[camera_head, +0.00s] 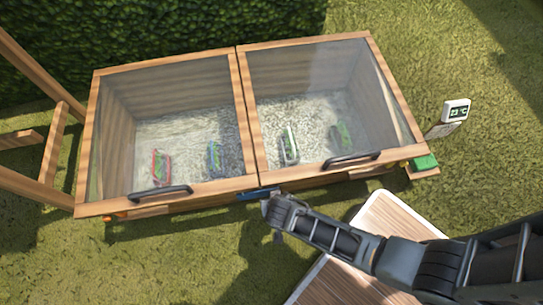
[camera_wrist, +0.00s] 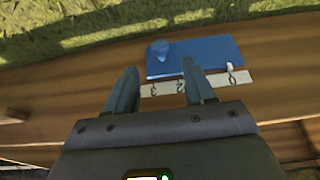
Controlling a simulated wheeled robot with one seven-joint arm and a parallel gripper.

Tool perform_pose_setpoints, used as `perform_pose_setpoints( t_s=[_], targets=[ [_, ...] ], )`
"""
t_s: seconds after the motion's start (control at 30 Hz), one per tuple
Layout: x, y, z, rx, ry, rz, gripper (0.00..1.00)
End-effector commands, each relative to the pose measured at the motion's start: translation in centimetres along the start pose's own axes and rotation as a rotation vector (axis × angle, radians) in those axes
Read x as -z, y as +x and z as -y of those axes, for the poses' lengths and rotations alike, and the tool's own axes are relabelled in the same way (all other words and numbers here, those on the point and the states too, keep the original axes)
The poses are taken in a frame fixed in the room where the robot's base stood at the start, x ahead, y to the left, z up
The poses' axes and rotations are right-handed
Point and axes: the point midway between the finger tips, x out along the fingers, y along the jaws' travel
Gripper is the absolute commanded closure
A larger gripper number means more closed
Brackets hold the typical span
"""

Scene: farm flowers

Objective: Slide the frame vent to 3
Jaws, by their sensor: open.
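The frame vent is a blue plate (camera_wrist: 205,55) with a round blue knob (camera_wrist: 158,46) near its left end in the wrist view. A pale scale strip (camera_wrist: 213,82) with dark figures runs along its lower edge; I cannot read them surely. A small white pointer (camera_wrist: 230,66) stands near the strip's right end. My gripper (camera_wrist: 159,67) is open, its fingers either side of the knob's line, and the knob shows beyond the gap. I cannot tell whether they touch it. In the head view the vent (camera_head: 258,194) sits on the frame's front board, my gripper (camera_head: 270,206) close by.
The wooden cold frame (camera_head: 240,110) has two glazed lids with black handles (camera_head: 160,192) (camera_head: 352,158). Several packets lie on gravel inside. A thermometer display (camera_head: 456,110) stands right, near a green block (camera_head: 426,162). A wooden board (camera_head: 350,275) lies under my arm.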

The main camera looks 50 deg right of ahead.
Motion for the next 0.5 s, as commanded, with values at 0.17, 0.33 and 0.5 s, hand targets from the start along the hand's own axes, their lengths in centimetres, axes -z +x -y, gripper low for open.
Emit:
perform_pose_setpoints(
  t_s=[0.17, 0.33, 0.5],
  targets=[
    [-0.2, 3.2, 0.1, 0.001, -0.001, 0.000, 0.47],
    [-0.1, 5.6, 0.1, 0.002, 0.000, -0.001, 0.47],
    [-0.1, 6.8, 0.0, 0.002, -0.001, -0.001, 0.47]
  ],
)
